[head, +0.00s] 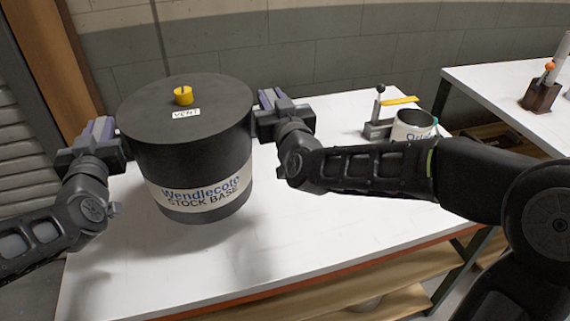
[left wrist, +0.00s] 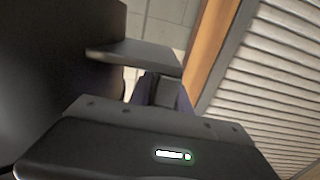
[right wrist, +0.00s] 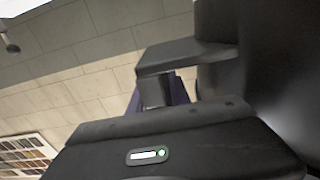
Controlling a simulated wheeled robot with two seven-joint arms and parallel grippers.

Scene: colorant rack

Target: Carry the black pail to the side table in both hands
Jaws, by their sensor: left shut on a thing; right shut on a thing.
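The black pail (head: 190,145) is upright over a white table (head: 300,215), with a yellow cap (head: 183,95) and a "VENT" label on its lid and a "STOCK BASE" label in front. A shadow lies below it; I cannot tell whether its base touches the table. My left gripper (head: 103,138) is shut on the pail's left side, and my right gripper (head: 268,112) on its right side. The pail's dark wall fills the left of the left wrist view (left wrist: 60,60) and the right of the right wrist view (right wrist: 280,60). The exact finger contacts are partly hidden.
A mug-like pot (head: 413,125) and a small lever device (head: 379,122) stand at the table's back right. A second white table (head: 495,85), holding an orange-knobbed device (head: 542,92), stands across a gap. A wall is behind; a slatted shutter (head: 22,150) is at left.

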